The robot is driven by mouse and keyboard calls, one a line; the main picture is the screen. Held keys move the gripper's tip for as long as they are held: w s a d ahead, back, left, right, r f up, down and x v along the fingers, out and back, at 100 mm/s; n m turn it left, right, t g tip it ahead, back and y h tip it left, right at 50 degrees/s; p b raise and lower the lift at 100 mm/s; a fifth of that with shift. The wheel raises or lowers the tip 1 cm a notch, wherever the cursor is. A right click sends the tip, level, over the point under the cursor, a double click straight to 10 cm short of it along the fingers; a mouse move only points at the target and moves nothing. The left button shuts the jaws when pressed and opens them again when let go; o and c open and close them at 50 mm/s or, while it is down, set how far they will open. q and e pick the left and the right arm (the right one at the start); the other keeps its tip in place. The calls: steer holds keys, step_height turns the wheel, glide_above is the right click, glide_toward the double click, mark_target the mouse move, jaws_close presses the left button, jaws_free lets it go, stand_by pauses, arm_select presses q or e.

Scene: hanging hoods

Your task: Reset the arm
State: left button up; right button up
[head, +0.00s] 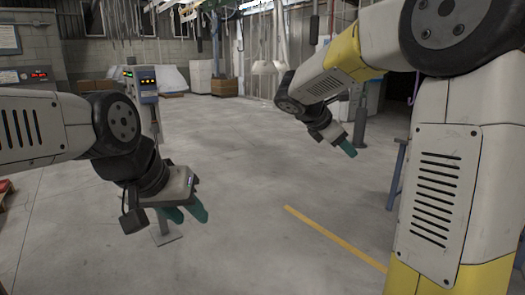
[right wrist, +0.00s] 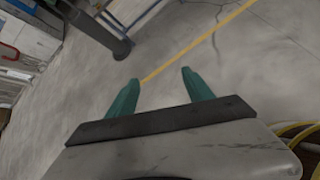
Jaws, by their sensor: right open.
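My left gripper (head: 187,213) hangs at the lower left of the head view, its green fingers pointing down and apart. It is empty, above bare floor. My right gripper (head: 348,147) is right of the middle in the head view, seen from the side with its green finger pointing down right. In the right wrist view, the right gripper's two green fingers (right wrist: 158,95) stand wide apart with only floor between them. My right arm is bent, its upper links filling the right side of the head view.
A stand with a display box (head: 142,85) is behind my left arm. A grey post (head: 361,122) stands near my right gripper, and blue metal legs (head: 397,172) show beside my right arm. A yellow floor line (head: 335,238) crosses open concrete. Cartons (head: 224,87) sit far back.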

steer(key=s+a+f+m+y, duration=0.1)
steer(key=s+a+m+y, duration=0.1)
steer(key=s+m, duration=0.4)
steer(key=s+a+f+m+y, duration=0.2)
steer(key=s+m, duration=0.4)
steer(key=s, duration=0.4)
steer(key=s+a+f+m+y, duration=0.2)
steer(key=s+m+y, duration=0.4)
steer(key=s, duration=0.3)
steer(key=shift+a+f+m, duration=0.2)
steer(key=shift+a+m, duration=0.3)
steer(key=shift+a, duration=0.15)
steer(key=shift+s+a+m+y, duration=0.3)
steer(key=shift+s+a+m, duration=0.1)
steer(key=shift+m, duration=0.1)
steer(key=shift+c, duration=0.4)
